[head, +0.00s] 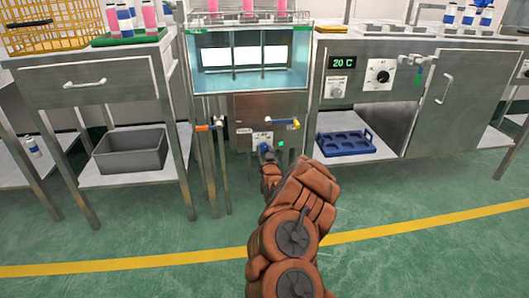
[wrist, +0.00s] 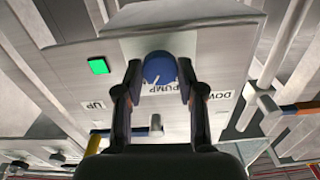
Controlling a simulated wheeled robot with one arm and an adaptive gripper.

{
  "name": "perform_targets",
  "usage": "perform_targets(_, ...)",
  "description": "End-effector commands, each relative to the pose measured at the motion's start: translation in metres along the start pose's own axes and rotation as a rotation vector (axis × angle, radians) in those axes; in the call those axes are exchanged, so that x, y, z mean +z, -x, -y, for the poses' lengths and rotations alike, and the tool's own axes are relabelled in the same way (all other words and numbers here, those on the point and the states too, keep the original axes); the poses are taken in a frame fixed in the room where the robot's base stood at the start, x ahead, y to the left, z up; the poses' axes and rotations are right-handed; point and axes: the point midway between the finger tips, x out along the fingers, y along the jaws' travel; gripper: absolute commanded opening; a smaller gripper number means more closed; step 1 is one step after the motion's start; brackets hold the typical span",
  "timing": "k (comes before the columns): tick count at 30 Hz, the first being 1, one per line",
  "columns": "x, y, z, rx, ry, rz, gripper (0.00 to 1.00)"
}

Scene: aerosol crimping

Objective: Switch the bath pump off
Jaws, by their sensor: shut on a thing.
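The blue pump knob (wrist: 159,68) sits on a grey metal panel (wrist: 190,118) in the wrist view, by a label reading PUMP. A pale line on the knob's face points towards the lower left of the picture. My gripper (wrist: 157,85) has one finger on each side of the knob and is shut on it. A green lamp (wrist: 98,66) is lit on the panel beside it. In the head view, my gripper (head: 265,154) is at the panel below the bath, and the green lamp (head: 281,143) shows just to its right.
The glass-fronted water bath (head: 250,75) stands above the panel. An orange-handled lever (head: 208,127) and a yellow-handled lever (head: 284,122) stick out near the panel. A grey bin (head: 130,150) and a blue tray (head: 345,143) sit on low shelves either side. The green floor in front is clear.

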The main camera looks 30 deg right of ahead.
Motion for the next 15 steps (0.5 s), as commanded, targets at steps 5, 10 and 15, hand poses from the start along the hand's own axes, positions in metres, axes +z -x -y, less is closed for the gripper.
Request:
perform_targets(5,-0.0002,-0.0001,0.0008,-0.001,0.001,0.0,0.04)
perform_targets(10,-0.0016,-0.0001,0.001,-0.002,0.01,0.0,0.04)
perform_targets(15,-0.0048,-0.0003,0.0019,-0.003,0.048,-0.001,0.04)
